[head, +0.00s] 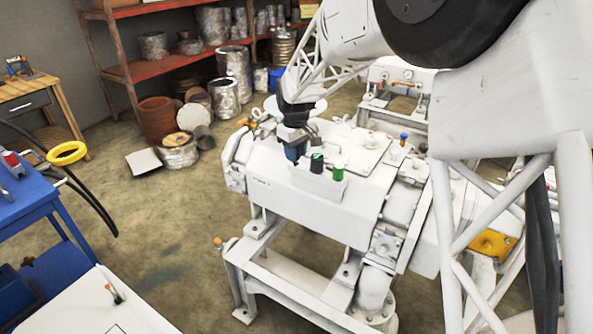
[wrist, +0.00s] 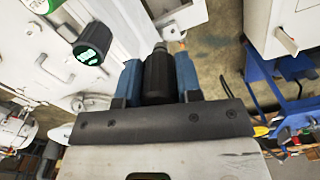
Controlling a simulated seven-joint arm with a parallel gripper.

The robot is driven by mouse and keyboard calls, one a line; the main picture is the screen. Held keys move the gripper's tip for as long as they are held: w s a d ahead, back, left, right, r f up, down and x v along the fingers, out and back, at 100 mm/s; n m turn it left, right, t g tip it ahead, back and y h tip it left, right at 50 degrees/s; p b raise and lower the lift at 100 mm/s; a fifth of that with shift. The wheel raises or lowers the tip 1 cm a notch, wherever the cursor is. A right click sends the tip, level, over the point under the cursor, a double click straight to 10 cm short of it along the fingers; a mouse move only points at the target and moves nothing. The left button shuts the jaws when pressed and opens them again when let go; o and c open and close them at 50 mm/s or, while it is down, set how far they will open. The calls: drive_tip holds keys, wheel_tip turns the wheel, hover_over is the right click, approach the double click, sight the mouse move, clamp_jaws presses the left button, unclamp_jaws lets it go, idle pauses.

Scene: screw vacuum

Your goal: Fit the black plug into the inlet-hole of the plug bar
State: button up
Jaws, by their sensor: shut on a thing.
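My gripper (wrist: 158,80) is shut on a black plug (wrist: 158,76), which sits between its blue fingers with a narrower grey tip pointing away. In the head view my gripper (head: 293,151) is over the left end of the plug bar (head: 320,184), a white block on top of the white machine. The held plug is hidden there by the fingers. I cannot tell whether its tip is in the inlet-hole, which I cannot see. A black plug with green marking (head: 317,161) and a green plug (head: 338,173) stand on the bar, right of my gripper.
The white machine (head: 280,190) stands on a frame, with pipes and fittings around its top. A blue table (head: 25,205) and a white surface (head: 90,310) are at the left. A red shelf with metal cans (head: 233,70) stands behind. The floor left of the machine is mostly clear.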

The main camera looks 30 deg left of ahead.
drive_tip(key=d, duration=0.1)
drive_tip(key=s+d+f, duration=0.1)
drive_tip(key=d, duration=0.3)
drive_tip(key=shift+s+f, duration=0.2)
drive_tip(key=shift+f, duration=0.2)
drive_tip(key=w+a+f, duration=0.1)
drive_tip(key=w+a, duration=1)
drive_tip(key=shift+w+f, duration=0.25)
drive_tip(key=shift+w, duration=0.15)
drive_tip(key=shift+f, duration=0.1)
idle(0.3)
drive_tip(key=shift+f, duration=1.65)
drive_tip(key=shift+f, duration=0.6)
drive_tip(key=o, duration=1)
drive_tip(key=shift+c, duration=0.2)
drive_tip(key=shift+r, duration=0.2)
